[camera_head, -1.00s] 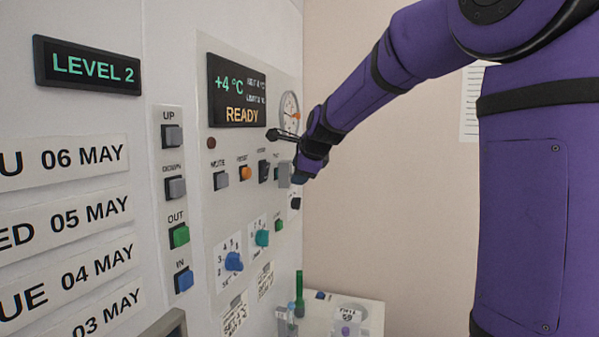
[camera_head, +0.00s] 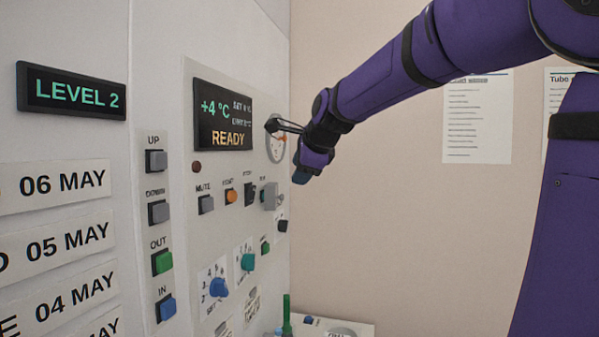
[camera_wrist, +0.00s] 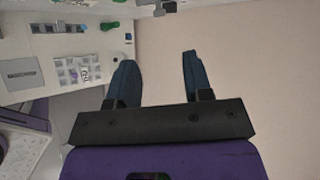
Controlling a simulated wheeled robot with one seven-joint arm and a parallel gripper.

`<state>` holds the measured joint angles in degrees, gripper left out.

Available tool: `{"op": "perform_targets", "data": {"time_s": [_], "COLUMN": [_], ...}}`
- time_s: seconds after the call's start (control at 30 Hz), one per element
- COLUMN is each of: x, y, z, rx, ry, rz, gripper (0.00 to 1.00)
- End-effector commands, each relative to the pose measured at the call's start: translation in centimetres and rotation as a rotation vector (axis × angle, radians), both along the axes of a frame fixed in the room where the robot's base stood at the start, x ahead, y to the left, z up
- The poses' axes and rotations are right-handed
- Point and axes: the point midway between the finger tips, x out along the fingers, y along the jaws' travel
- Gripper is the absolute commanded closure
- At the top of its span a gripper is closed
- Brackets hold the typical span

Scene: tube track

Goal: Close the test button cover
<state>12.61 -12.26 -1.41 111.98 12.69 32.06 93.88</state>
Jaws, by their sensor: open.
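The test button cover (camera_head: 270,196) is a small grey piece that stands out from the white panel, at the right end of the upper button row. A grey piece at the top edge of the wrist view (camera_wrist: 165,7) appears to be it. My gripper (camera_head: 281,126) is above the cover, in front of the round gauge, apart from the cover. In the wrist view my gripper (camera_wrist: 158,58) has its two dark fingers spread with nothing between them. The button behind the cover is hard to make out.
The round gauge (camera_head: 276,146) and the READY display (camera_head: 223,116) are close to my gripper. A black knob (camera_head: 282,226) sits below the cover. Blue (camera_head: 218,287) and teal (camera_head: 247,262) dials are lower.

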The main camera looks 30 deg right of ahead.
Motion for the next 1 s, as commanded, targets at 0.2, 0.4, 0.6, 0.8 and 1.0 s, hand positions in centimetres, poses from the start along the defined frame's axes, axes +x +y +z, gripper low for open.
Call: {"op": "perform_targets", "data": {"time_s": [0.2, 0.4, 0.6, 0.8, 1.0], "x": [0.0, 0.2, 0.2, 0.1, 0.0], "y": [-0.2, -1.6, -3.5, -5.1, -6.5], "z": [0.0, -0.1, -0.1, 0.1, 0.5], "rx": [-0.018, -0.159, -0.354, -0.539, -0.707], "ry": [0.008, 0.068, 0.133, 0.16, 0.146], "rz": [0.02, 0.182, 0.446, 0.731, 1.0], "gripper": [0.88, 1.0, 1.0, 1.0, 1.0]}}
